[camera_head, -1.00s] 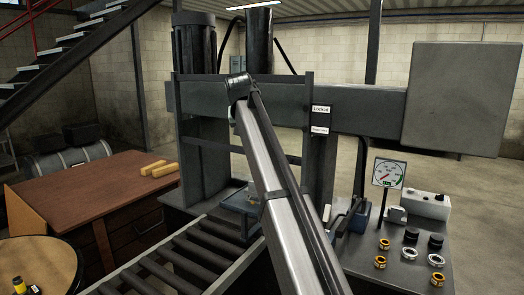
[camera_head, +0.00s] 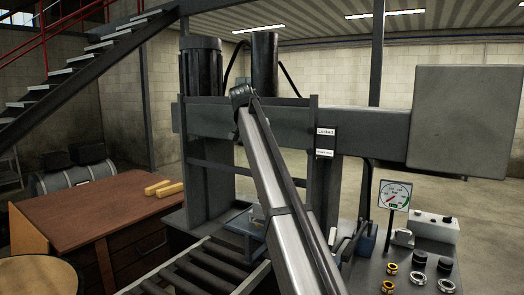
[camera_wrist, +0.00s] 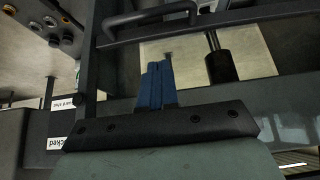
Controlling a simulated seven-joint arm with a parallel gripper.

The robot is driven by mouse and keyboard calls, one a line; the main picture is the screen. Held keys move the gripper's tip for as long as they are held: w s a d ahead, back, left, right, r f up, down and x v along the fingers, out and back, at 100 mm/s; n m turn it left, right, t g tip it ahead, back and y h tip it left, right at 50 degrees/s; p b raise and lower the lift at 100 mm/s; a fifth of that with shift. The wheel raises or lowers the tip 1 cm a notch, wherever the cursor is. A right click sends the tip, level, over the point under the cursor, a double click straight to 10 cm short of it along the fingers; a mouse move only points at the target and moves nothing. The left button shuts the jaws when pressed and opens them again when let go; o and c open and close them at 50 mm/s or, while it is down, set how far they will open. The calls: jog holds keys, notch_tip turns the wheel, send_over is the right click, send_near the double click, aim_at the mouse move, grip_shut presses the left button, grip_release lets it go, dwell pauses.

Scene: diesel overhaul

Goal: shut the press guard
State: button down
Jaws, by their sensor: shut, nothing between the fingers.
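The press guard seems to be the dark frame with a crossbar (camera_head: 222,171) in front of the press columns. How far open it is I cannot tell. In the wrist view a dark bar handle (camera_wrist: 150,18) runs across the top. My gripper (camera_wrist: 168,60) shows there with its blue fingers together and empty. Its tips point toward the handle and look apart from it, though the depth is unclear. In the head view my own arm hides the gripper. A "Locked" sign (camera_head: 325,132) with a smaller sign below it is on the press's right side.
A bench at the right carries a dial gauge (camera_head: 395,195), a pale control box (camera_head: 433,227) and several rings and dark knobs. A roller conveyor (camera_head: 205,268) leads up to the press. A wooden desk (camera_head: 95,205) stands at the left. A large grey panel (camera_head: 465,120) sticks out at upper right.

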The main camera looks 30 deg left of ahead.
jog(key=x, duration=0.7)
jog(key=shift+w+f, duration=0.2)
jog(key=f, duration=0.3)
jog(key=shift+s, duration=0.25)
jog(key=shift+s+f, duration=0.1)
jog(key=shift+f, duration=0.45)
notch_tip(320, 180, down, 27)
jog(key=shift+r, duration=0.35)
